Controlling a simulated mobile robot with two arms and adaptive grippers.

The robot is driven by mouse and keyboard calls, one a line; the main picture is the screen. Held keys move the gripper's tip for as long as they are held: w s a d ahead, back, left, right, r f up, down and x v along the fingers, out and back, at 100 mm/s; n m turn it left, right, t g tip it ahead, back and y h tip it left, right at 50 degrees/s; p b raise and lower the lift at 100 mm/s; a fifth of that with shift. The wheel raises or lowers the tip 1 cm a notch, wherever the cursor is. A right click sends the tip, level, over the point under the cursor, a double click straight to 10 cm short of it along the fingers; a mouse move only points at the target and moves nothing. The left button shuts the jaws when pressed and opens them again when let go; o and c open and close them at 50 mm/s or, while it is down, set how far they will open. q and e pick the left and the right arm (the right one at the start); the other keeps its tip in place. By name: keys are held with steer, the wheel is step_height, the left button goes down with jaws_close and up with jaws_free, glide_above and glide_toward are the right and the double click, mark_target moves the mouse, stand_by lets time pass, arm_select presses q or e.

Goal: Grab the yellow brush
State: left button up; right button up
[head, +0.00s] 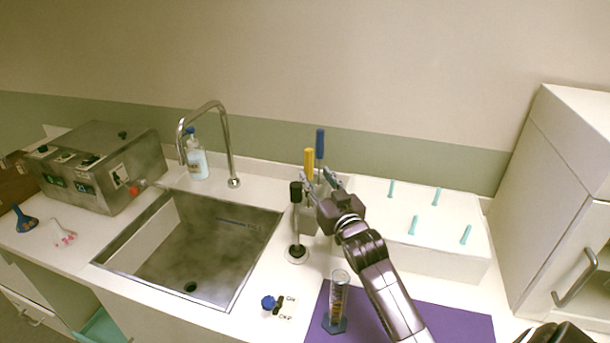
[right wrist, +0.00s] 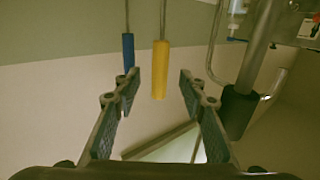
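The yellow brush (head: 308,162) stands upright at the back of the counter, right of the sink, with its yellow handle on top. My right gripper (head: 318,182) is open and empty at the brushes. In the right wrist view the yellow handle (right wrist: 160,70) shows between the spread fingers, near their tips, with no finger visibly touching it. The blue handle (right wrist: 128,52) is by the left fingertip. The lower parts of the brushes are partly hidden by my gripper.
A white box with teal pegs (head: 450,258) stands right of my gripper. A graduated cylinder (head: 338,298) stands on a purple mat (head: 455,325) in front. The sink (head: 165,240) with its tall faucet (head: 228,150) lies left; a white cabinet (head: 560,200) stands right.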

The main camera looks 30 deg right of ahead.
mark_target(311, 167)
steer(key=shift+w+d+r, duration=0.15)
steer(key=shift+w+r, duration=0.1)
steer(key=shift+w, duration=0.45)
steer(key=p+x, duration=0.1)
steer(key=x, duration=0.2)
steer(key=shift+w+d, duration=0.1)
steer(key=shift+w, duration=0.2)
steer(key=shift+w+d+f, duration=0.1)
steer(key=shift+w, duration=0.5)
jaws_close()
